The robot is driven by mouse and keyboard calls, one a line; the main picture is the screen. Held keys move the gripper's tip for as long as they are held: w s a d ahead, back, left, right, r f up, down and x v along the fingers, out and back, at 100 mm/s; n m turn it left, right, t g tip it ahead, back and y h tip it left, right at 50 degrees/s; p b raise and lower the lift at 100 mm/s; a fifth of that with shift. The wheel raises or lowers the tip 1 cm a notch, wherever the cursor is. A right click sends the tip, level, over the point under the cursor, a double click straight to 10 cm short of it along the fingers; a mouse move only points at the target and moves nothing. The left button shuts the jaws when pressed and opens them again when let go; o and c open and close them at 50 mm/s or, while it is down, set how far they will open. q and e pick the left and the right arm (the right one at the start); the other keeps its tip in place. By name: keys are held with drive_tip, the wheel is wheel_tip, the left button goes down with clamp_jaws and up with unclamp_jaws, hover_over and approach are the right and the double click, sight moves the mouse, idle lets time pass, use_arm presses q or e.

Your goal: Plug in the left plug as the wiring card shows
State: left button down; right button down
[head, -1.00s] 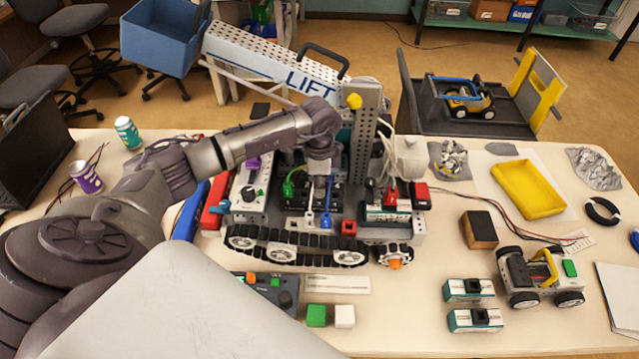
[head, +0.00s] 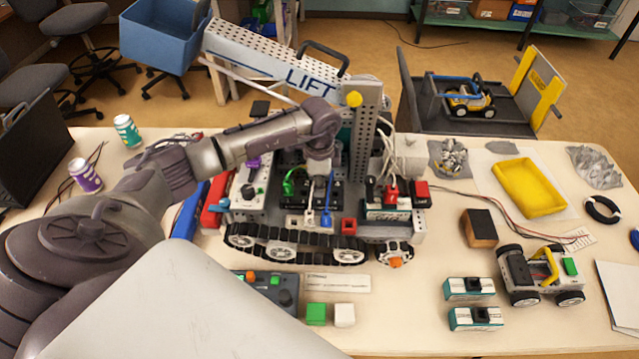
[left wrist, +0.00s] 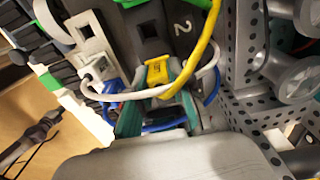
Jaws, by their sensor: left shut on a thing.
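My left gripper (head: 321,172) reaches down over the black hub on the tracked rover (head: 285,247). In the left wrist view, its teal fingers (left wrist: 157,84) are shut on a yellow plug (left wrist: 158,70) with a looping yellow cable. The plug is at a black module marked "2" (left wrist: 181,24); I cannot tell how deep it sits. A white plug (left wrist: 93,46) and cable are beside it, with a blue plug part (left wrist: 109,87) close by. In the head view, a green cable (head: 289,183) and a blue plug (head: 327,218) show at the hub. My right gripper is out of view.
A perforated upright (head: 362,135) stands close right of my left gripper. A red plug or switch (head: 391,191) sits on the rover's right box. A pale card (head: 337,283), unreadable here, lies in front, near a green cube (head: 316,314) and white cube (head: 344,315).

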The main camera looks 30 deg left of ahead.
use_arm(q)
drive_tip(key=shift+s+f, duration=0.1)
drive_tip(key=shift+f, duration=0.05)
drive_tip(key=c, duration=1)
unclamp_jaws()
drive_tip(key=shift+o, duration=0.2)
drive_tip(key=shift+r+p, duration=2.5)
drive_tip(key=shift+r, duration=0.6)
